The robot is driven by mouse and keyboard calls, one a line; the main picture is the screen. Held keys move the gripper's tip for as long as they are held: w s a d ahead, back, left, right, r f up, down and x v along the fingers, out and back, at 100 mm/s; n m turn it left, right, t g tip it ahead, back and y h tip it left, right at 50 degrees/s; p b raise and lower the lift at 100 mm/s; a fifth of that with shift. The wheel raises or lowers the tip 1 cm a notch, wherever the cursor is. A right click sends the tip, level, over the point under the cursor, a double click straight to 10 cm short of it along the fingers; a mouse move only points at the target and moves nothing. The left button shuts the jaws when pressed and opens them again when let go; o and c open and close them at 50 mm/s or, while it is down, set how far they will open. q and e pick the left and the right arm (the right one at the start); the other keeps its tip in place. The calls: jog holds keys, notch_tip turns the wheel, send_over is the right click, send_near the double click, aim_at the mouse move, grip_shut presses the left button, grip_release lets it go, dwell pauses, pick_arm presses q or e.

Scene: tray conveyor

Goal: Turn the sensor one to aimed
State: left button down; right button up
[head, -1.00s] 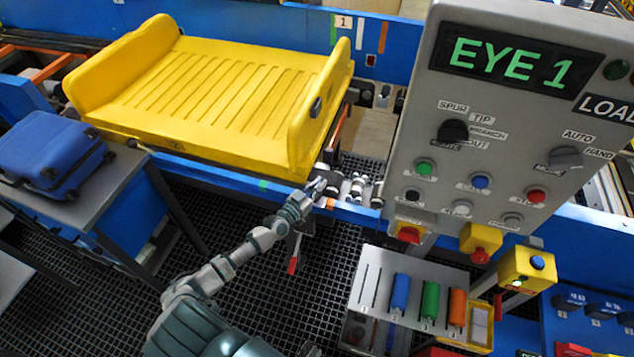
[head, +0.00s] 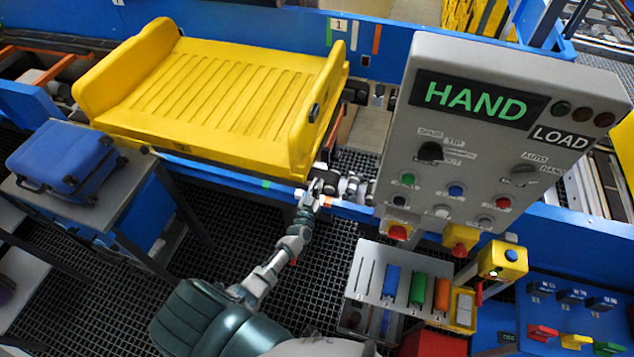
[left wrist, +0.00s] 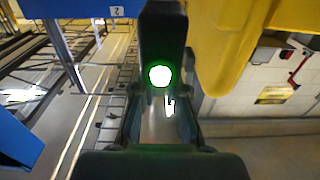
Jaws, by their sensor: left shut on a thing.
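Sensor one (left wrist: 160,40) is a dark upright block with a round green light lit on its face, in the middle of the left wrist view. My left gripper (head: 314,189) reaches the blue conveyor rail in the head view, just below the right corner of the yellow tray (head: 97,85). It is shut on the sensor, whose lower part lies between the dark fingers in the left wrist view. In the head view the sensor is small and mostly covered by the gripper. My right gripper is out of view.
A grey control panel (head: 400,165) stands right of the gripper, its display reading HAND in green. A blue suitcase (head: 65,160) lies on a side table at left. A rack (head: 362,275) with coloured cylinders and a yellow button box (head: 502,262) stand below the panel.

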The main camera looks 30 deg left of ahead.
pick_arm(q)
jog(key=shift+s+f, duration=0.1)
jog(key=shift+f, duration=0.15)
jog(key=c, duration=1.2)
grip_release()
jog(key=shift+r, duration=0.1)
jog(key=shift+s, duration=0.1)
jog(key=v, duration=1.1)
jog(key=shift+s, duration=0.35)
